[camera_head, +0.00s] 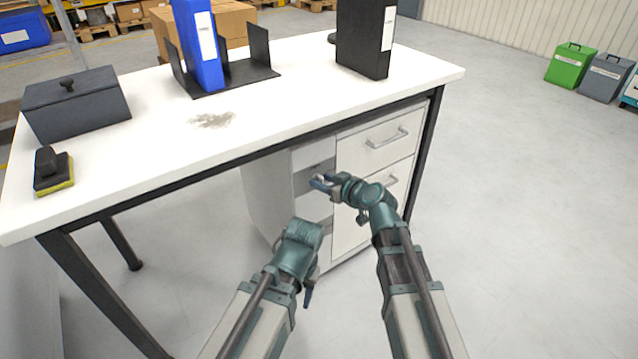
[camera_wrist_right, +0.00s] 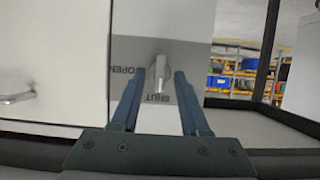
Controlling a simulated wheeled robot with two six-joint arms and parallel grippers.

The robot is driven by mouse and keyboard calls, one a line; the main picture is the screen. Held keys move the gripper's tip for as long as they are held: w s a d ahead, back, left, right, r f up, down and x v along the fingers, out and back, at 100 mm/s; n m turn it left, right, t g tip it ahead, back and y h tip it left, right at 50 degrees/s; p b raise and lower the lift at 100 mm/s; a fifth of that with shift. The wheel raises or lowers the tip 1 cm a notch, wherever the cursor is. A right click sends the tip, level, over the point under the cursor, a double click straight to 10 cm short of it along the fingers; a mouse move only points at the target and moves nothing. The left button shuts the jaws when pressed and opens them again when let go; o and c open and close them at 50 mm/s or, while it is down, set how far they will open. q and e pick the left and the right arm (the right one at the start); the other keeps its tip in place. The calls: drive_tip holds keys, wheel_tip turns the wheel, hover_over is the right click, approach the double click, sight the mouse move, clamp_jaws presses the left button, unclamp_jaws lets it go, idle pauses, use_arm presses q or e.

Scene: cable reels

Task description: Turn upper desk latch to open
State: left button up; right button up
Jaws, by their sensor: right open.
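The upper desk latch (camera_wrist_right: 160,72) is a small pale lever on a grey plate (camera_wrist_right: 190,60) in the right wrist view. Its lever hangs down toward the word SHUT; the word OPEN is to its left. My right gripper (camera_wrist_right: 158,100) is open, with one finger on each side of the lever and no contact visible. In the head view my right gripper (camera_head: 320,183) is in front of the upper plate (camera_head: 304,178), covering the lever. My left gripper (camera_head: 308,296) points down, low in front of the drawer unit, and its jaws cannot be made out.
The white desk (camera_head: 270,125) overhangs the drawer unit. Drawer handles (camera_head: 388,139) stick out to the right of the latch. A black box (camera_head: 75,105), a yellow-edged brush (camera_head: 53,172), a blue binder (camera_head: 198,45) and a black binder (camera_head: 360,40) stand on top.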

clamp_jaws()
idle(0.3)
drive_tip(key=shift+w+d+f+m+g+y+b, duration=0.15)
drive_tip(key=shift+f+m+g+y+b, duration=0.15)
drive_tip(key=shift+m+y+b, duration=1.5)
drive_tip(key=shift+w+d+f+m+g+y+b, duration=0.1)
drive_tip(key=shift+d+f+m+g+y+b, duration=0.35)
drive_tip(key=shift+m+b, duration=1.6)
drive_tip(key=shift+w+a+r+m+g+y+b, duration=0.15)
drive_tip(key=shift+m+y+b, duration=1.05)
drive_tip(key=shift+m, duration=1.55)
drive_tip(key=shift+s, duration=0.1)
